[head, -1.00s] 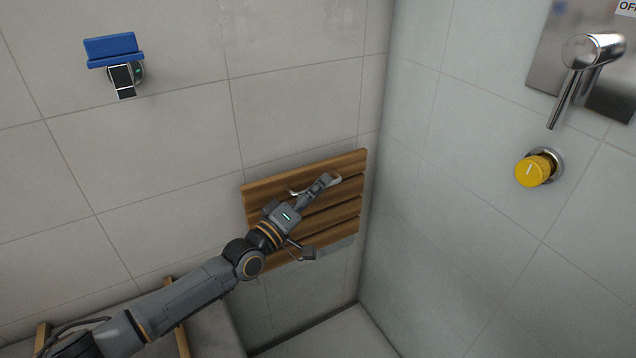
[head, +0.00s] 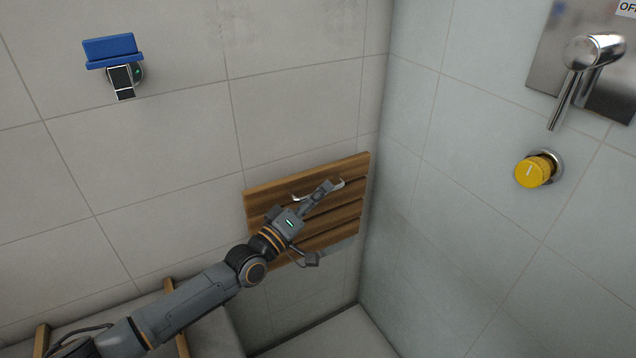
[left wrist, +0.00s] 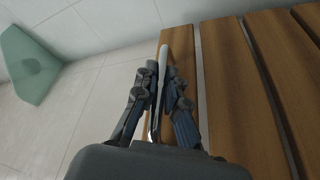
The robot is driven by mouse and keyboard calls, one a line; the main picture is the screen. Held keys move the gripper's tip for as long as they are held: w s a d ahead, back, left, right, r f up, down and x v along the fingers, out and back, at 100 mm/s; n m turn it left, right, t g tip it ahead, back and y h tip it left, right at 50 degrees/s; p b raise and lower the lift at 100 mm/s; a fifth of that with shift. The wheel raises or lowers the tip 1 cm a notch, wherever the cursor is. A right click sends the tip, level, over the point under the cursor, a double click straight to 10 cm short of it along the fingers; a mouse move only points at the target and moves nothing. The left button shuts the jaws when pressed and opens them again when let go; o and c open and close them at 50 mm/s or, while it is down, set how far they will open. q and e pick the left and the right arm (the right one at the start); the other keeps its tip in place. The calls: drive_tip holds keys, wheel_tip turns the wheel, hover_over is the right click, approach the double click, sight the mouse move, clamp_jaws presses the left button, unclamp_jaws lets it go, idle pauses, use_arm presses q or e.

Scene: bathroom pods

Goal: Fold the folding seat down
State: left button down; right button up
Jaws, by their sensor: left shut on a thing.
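The folding seat (head: 350,166) is a panel of brown wooden slats on the tiled wall, near the corner. It stands steep, its top edge apparently a little out from the wall. A pale curved handle (head: 302,197) runs along its upper slats. My left gripper (head: 328,187) reaches in from the lower left and is shut on the handle. In the left wrist view, the fingers (left wrist: 164,88) close around the pale handle bar (left wrist: 163,58), beside the seat slats (left wrist: 232,85). My arm hides the seat's lower left part. My right gripper is out of view.
A blue-topped wall fitting (head: 112,52) is at upper left. A chrome lever (head: 575,75) and a yellow knob (head: 534,171) are on the right wall. A bench-like surface with wooden pieces (head: 42,338) lies at lower left. The space before the seat is otherwise clear.

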use_arm(q)
drive_tip(key=s+d+f+m+h+b, duration=0.1)
drive_tip(key=s+d+f+m+h, duration=0.1)
drive_tip(key=s+d+f+m, duration=0.2)
drive_tip(key=shift+s+d+f+m, duration=0.4)
drive_tip(key=shift+s+d+f, duration=1.3)
drive_tip(key=shift+s, duration=1.95)
drive_tip(key=shift+d+r, duration=0.1)
